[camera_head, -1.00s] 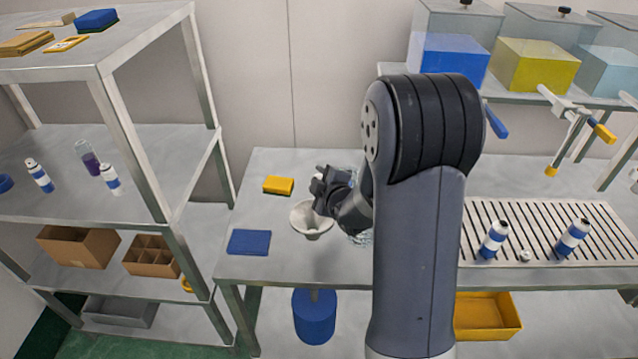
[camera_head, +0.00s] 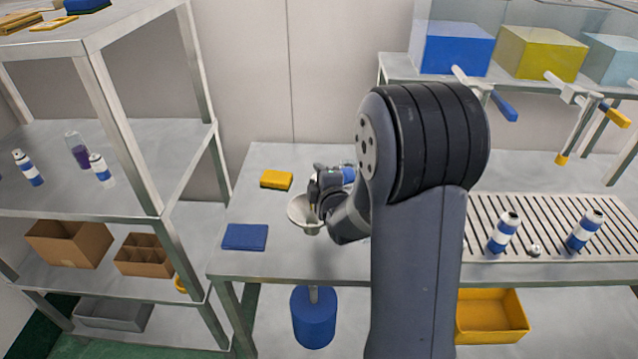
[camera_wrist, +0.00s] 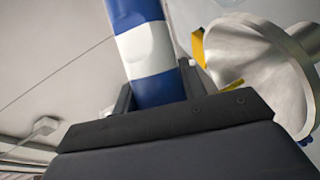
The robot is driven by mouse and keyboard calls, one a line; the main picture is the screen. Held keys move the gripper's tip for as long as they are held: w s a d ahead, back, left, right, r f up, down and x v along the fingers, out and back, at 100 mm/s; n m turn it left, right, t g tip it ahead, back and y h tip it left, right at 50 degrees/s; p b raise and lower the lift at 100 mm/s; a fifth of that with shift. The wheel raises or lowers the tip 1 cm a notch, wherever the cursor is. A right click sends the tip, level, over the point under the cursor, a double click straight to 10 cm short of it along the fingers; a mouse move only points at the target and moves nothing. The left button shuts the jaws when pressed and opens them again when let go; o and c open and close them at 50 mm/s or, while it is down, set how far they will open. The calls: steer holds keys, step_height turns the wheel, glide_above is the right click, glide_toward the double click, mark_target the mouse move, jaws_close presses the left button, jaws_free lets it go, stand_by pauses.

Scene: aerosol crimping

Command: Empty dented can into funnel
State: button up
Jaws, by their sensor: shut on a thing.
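The blue and white can (camera_wrist: 147,45) is between the jaws of my gripper (camera_wrist: 158,88) in the wrist view. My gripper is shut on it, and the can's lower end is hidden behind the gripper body. In the head view, a blue part of the can (camera_head: 352,174) shows just right of my gripper (camera_head: 322,185), seemingly lying sideways. The pale funnel (camera_head: 299,211) is over the bench, partly covered by my gripper. In the wrist view, the funnel (camera_wrist: 262,65) is right of the can, apart from it. I cannot tell whether anything is flowing out.
A yellow block (camera_head: 276,180) and a blue pad (camera_head: 245,237) lie on the bench (camera_head: 260,265). A blue container (camera_head: 313,318) hangs below the funnel. Two cans (camera_head: 504,232) (camera_head: 585,231) stand on the slatted rack at right. A shelf unit (camera_head: 150,190) stands left.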

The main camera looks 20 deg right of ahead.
steer(key=shift+a+f+n+t+h+b, duration=0.1)
steer(key=shift+f+n+t+h+b, duration=0.6)
steer(key=shift+b, duration=3.05)
steer(key=n+b, duration=0.1)
steer(key=b, duration=0.1)
steer(key=n+b, duration=0.1)
steer(key=b, duration=0.1)
steer(key=shift+a+r+n+t, duration=0.1)
steer(key=shift+a+n+t, duration=0.05)
steer(key=shift+n+t, duration=0.15)
steer(key=n+b, duration=0.1)
steer(key=b, duration=0.2)
steer(key=shift+s+a+r+n+t, duration=0.15)
steer(key=shift+r+n+t, duration=0.1)
steer(key=shift+n+t, duration=0.15)
steer(key=n+b, duration=0.1)
steer(key=b, duration=0.1)
steer(key=n+t+b, duration=0.1)
steer(key=n+b, duration=0.1)
steer(key=a+n+t+b, duration=0.1)
steer(key=b, duration=0.1)
steer(key=shift+s+r, duration=0.15)
steer(key=shift+r, duration=0.25)
steer(key=shift+n, duration=0.4)
steer(key=shift+a+r+n+b, duration=0.15)
steer(key=shift+r+n+b, duration=0.1)
steer(key=shift+n+b, duration=0.25)
